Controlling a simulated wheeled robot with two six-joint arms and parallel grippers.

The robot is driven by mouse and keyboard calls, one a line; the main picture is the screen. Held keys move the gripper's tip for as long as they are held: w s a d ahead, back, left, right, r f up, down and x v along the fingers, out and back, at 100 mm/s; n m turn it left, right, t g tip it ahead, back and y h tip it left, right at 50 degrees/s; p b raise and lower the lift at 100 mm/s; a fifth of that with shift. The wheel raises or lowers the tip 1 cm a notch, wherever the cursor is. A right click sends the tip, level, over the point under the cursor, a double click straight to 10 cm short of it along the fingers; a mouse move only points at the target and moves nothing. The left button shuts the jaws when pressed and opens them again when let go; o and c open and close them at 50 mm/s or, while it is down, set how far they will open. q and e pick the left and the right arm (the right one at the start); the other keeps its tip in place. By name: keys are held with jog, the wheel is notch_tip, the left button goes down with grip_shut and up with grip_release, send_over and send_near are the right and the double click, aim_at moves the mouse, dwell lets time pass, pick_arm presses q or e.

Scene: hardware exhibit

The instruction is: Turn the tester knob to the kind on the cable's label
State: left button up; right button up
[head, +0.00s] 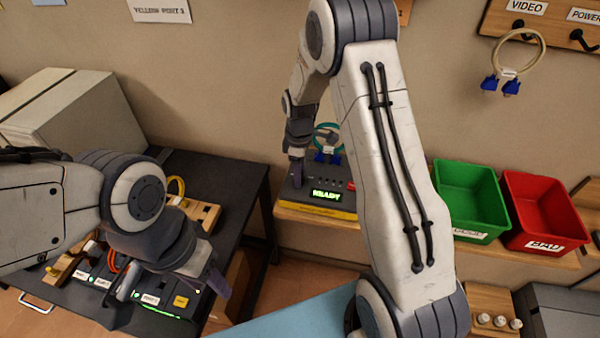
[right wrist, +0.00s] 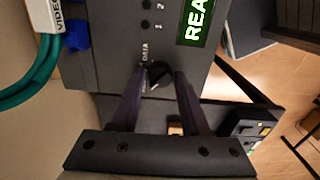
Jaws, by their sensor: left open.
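The tester (head: 318,207) is a grey box with a yellow front strip and a green lit screen reading READY (head: 326,196). Its black knob (right wrist: 158,74) shows in the right wrist view, beside the printed word DATA; other dial words are hard to read. My right gripper (head: 296,176) is over the tester's left end. Its fingers stand apart on either side of the knob, with a gap. A teal cable (head: 328,140) with blue plugs is at the tester's back; its white label (right wrist: 57,18) reads VIDEO. My left gripper (head: 212,284) is open and empty above the dark table.
A green bin (head: 468,195) and a red bin (head: 545,205) stand right of the tester on the shelf. A cable (head: 520,50) hangs from a wall board marked VIDEO. The dark table (head: 225,170) holds a labelled panel and a grey box (head: 75,115).

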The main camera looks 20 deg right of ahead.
jog(key=shift+o, duration=0.8)
notch_tip(320, 180, up, 11)
jog(key=b, duration=0.2)
jog(key=shift+f, duration=0.2)
jog(key=shift+a, duration=0.1)
jog(key=s+a+r+m, duration=0.1)
jog(key=s+a+r, duration=0.1)
jog(key=s+a, duration=0.55)
jog(key=s+a+r+m, duration=0.1)
jog(key=s+a+r, duration=0.2)
jog(key=s+a, duration=0.45)
jog(key=s+a+f+m+y, duration=0.1)
jog(key=s+m, duration=0.1)
jog(key=s, duration=1.2)
jog(key=shift+s+f, duration=0.2)
jog(key=shift+s, duration=0.2)
